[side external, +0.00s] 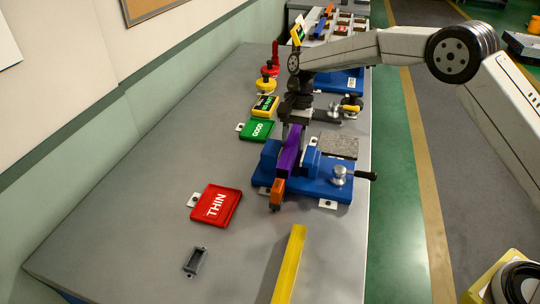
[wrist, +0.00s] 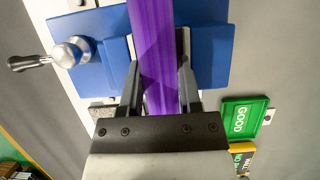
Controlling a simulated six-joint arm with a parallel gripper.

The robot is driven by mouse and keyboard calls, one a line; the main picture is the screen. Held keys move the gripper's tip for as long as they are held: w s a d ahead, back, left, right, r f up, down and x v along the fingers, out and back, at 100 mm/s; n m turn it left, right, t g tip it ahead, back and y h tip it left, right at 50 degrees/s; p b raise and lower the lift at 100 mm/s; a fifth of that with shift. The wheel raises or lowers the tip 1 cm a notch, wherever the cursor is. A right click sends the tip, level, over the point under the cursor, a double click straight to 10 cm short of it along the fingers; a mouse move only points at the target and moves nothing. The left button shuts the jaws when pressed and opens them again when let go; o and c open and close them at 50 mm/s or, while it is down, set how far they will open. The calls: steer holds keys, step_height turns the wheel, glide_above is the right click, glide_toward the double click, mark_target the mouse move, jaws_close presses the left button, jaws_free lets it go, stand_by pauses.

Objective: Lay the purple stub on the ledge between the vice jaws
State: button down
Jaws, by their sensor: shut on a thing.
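The purple stub (side external: 289,155) is a long purple bar. My gripper (side external: 292,134) is shut on it, and in the wrist view the two fingers (wrist: 160,88) stand on either side of the stub (wrist: 153,35). The stub lies over the blue vice (side external: 325,187), lengthwise along the gap between the jaws. The vice also shows in the wrist view (wrist: 210,50), with blue parts on both sides of the stub. The ledge is hidden under the stub, and I cannot tell whether the stub touches it.
The vice handle (side external: 358,175) sticks out right.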

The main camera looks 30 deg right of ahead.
steer(key=shift+f, duration=0.2)
steer(key=shift+c, duration=1)
jaws_free()
steer(key=shift+v, duration=3.95)
steer(key=shift+s, duration=0.1)
